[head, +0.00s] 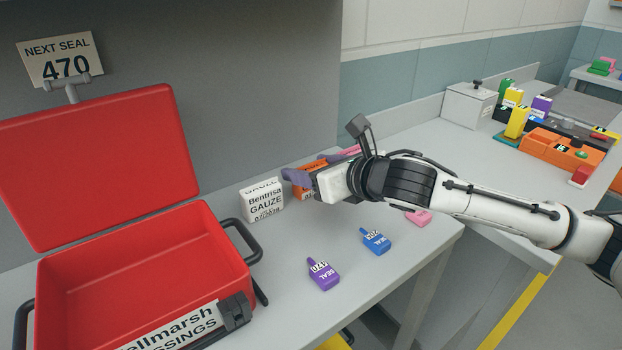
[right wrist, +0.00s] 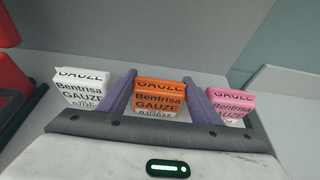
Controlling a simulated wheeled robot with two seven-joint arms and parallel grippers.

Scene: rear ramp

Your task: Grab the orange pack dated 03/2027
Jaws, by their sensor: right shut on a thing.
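The orange gauze pack (head: 303,193) stands on the table beside the white pack. In the right wrist view the orange pack (right wrist: 160,92) is upright between the two purple fingers of my right gripper (right wrist: 160,80), which is shut on it. Its label reads Bentrisa GAUZE; the small date starts 03/ and its last digit is hard to read. In the head view my right gripper (head: 314,168) hides part of the pack. My left gripper is not in view.
A white gauze pack (head: 262,200) and a pink one (right wrist: 232,102) flank the orange pack. An open red case (head: 140,262) stands at left. Purple (head: 323,273) and blue (head: 375,241) seals lie in front.

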